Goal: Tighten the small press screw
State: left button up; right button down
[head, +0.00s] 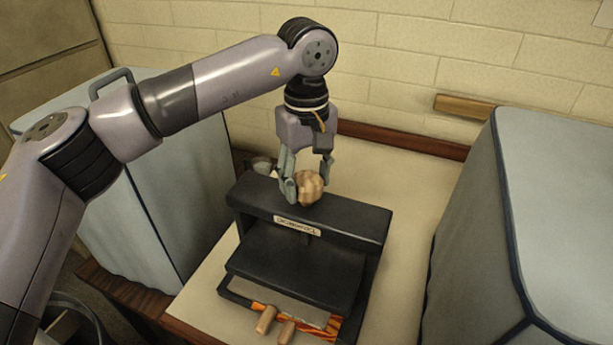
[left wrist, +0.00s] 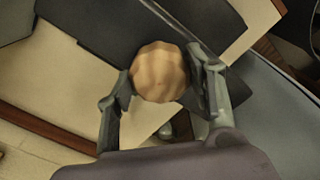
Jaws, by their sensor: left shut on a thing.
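The small press (head: 358,222) is a black frame with a pale label on its front, standing on the table. Its screw has a round, fluted wooden knob (head: 309,188) on top of the crossbar. My left gripper (head: 308,187) comes down from above and is shut on the knob, one finger at each side. In the left wrist view the knob (left wrist: 160,72) sits between the two fingers, over the dark crossbar. The screw's shaft is mostly hidden below the knob. My right gripper is not in view.
Wooden-handled tools (head: 266,319) and a marbled orange sheet (head: 325,331) lie at the press's front base. A large blue-grey covered block (head: 560,200) stands at right, another (head: 150,215) at left. The pale tabletop (head: 405,180) is clear right of the press.

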aim_at(306, 178)
pick_arm(q)
jog(key=shift+r, duration=0.1)
jog(key=o, duration=1.2)
jog(key=shift+c, duration=0.2)
notch_tip(306, 178, up, 12)
